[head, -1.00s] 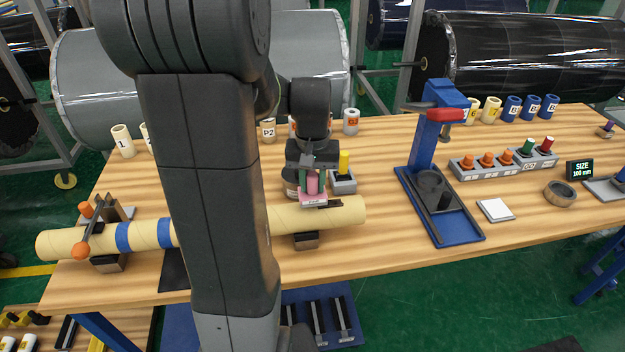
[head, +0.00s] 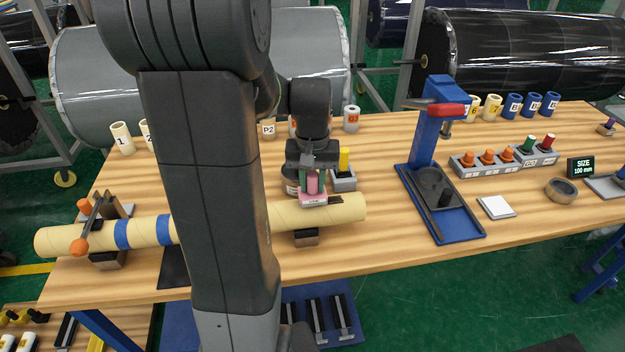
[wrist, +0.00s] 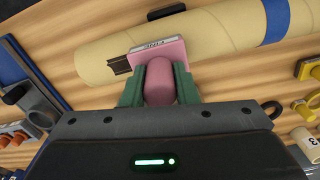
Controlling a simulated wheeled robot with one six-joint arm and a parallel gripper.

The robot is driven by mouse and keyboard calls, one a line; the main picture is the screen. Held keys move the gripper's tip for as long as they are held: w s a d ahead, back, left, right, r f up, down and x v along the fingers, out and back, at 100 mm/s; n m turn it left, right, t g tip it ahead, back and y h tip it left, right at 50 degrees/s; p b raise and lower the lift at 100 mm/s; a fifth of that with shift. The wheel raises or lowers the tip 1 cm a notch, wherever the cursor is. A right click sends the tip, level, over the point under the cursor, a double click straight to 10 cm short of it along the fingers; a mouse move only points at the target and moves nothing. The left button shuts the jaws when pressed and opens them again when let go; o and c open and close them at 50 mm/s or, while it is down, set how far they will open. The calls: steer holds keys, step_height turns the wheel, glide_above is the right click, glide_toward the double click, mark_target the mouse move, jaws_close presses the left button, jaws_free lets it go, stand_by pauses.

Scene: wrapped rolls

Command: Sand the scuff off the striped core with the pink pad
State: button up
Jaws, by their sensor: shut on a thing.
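The striped core (head: 205,226) is a long cream tube with blue bands, lying across supports on the table; my arm hides its middle in the head view. In the wrist view the core (wrist: 205,38) runs across the top with one blue band. My gripper (head: 312,184) is shut on the pink pad (head: 313,199) by its rounded pink handle.
A clamp with an orange knob (head: 80,246) holds the core's left end. A grey block with a yellow peg (head: 343,180) stands just behind the pad. A blue press (head: 430,185) and a white tile (head: 496,207) stand to the right, with clear table between.

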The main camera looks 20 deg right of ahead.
steer(key=shift+f, duration=0.5)
steer(key=shift+d, duration=0.1)
steer(key=shift+s+d+r, duration=0.1)
steer(key=shift+s+d, duration=0.1)
steer(key=shift+d, duration=0.65)
steer(key=shift+s+d, duration=0.25)
steer(key=shift+d, duration=0.55)
steer(key=shift+s+d+r, duration=0.1)
steer(key=shift+s+d, duration=0.1)
steer(key=shift+d, duration=0.65)
steer(key=shift+s+d+f+p, duration=0.1)
steer(key=shift+s+d+p, duration=0.1)
steer(key=shift+d, duration=0.55)
steer(key=shift+s+d+f+p, duration=0.1)
steer(key=shift+s+d+p, duration=0.1)
steer(key=shift+d, duration=0.5)
steer(key=shift+d+f, duration=0.1)
steer(key=shift+d, duration=0.1)
steer(key=shift+a, duration=0.1)
steer(key=shift+a, duration=0.15)
steer(key=shift+w+a+r, duration=0.1)
steer(key=shift+w+a, duration=0.25)
steer(key=shift+a, duration=1)
steer(key=shift+w+a+r, duration=0.1)
steer(key=shift+w+a, duration=0.2)
steer(key=shift+a, duration=1.05)
steer(key=shift+w+a, duration=0.35)
steer(key=shift+a, duration=1)
